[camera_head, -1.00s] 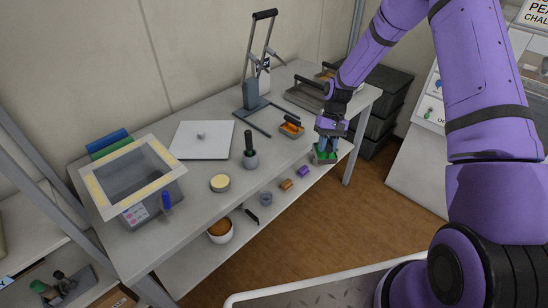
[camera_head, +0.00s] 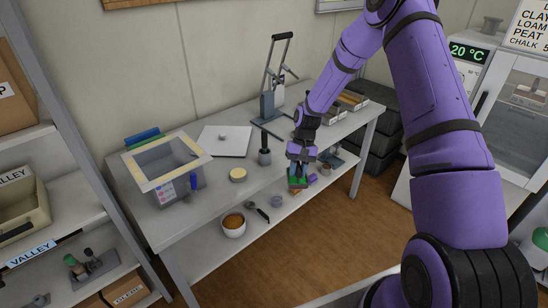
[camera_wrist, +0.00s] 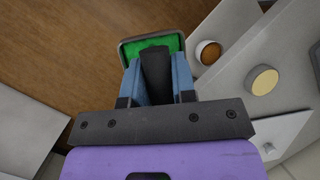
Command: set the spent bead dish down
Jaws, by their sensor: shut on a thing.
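My gripper (camera_head: 298,170) is shut on the spent bead dish (camera_head: 299,184), a small grey-rimmed dish with green contents. The dish hangs in the air below the fingers, in front of the worktable's front edge. In the wrist view the blue fingers (camera_wrist: 157,72) close on a dark upright part of the dish, and the dish's grey rim (camera_wrist: 123,52) shows beyond them. The wooden floor lies behind it in that view. The fingers and the dark part hide some of the dish.
Bare tabletop lies near the front edge.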

